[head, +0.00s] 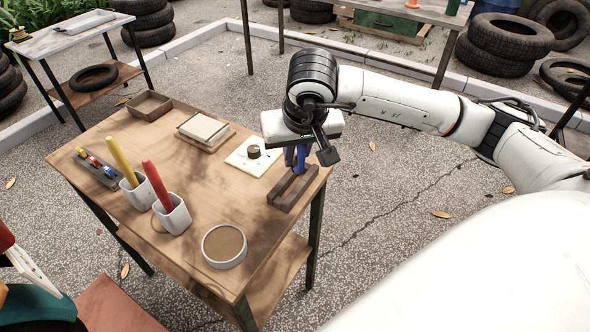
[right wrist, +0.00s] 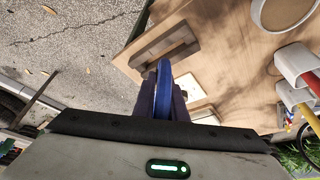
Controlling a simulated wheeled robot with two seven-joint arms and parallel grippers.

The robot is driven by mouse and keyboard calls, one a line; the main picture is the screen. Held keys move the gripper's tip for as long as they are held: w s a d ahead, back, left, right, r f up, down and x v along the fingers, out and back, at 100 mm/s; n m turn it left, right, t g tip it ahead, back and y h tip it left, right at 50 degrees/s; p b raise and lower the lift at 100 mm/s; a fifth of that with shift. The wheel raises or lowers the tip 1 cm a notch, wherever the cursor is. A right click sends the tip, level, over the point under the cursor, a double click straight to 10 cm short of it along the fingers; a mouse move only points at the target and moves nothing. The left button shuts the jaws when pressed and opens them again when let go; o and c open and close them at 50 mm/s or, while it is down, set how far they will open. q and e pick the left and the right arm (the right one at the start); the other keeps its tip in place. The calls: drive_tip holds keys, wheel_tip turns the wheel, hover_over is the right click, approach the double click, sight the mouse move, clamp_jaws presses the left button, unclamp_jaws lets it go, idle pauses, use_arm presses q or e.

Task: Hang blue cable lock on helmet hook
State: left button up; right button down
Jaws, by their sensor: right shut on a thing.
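My right gripper (head: 296,160) points down over the right end of the wooden table. It is shut on the blue cable lock (head: 290,156), which is mostly hidden by the gripper in the head view. In the right wrist view the blue lock (right wrist: 163,88) shows as a narrow curved band between the two dark fingers. A white plate with a dark round knob (head: 253,152) lies on the table just left of the gripper. I cannot tell whether this is the helmet hook. My left gripper is not in view.
A dark wooden slotted block (head: 293,192) lies below the gripper at the table's right edge. The table (head: 205,195) also bears a round tray (head: 224,246), two white cups with yellow and red rods, a stacked pad (head: 204,130) and an open box (head: 149,104).

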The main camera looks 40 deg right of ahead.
wheel_tip(320, 180, down, 4)
drive_tip(key=shift+f, duration=0.1)
drive_tip(key=shift+f+b, duration=0.2)
drive_tip(key=shift+b, duration=0.15)
drive_tip(key=c, duration=1.8)
unclamp_jaws()
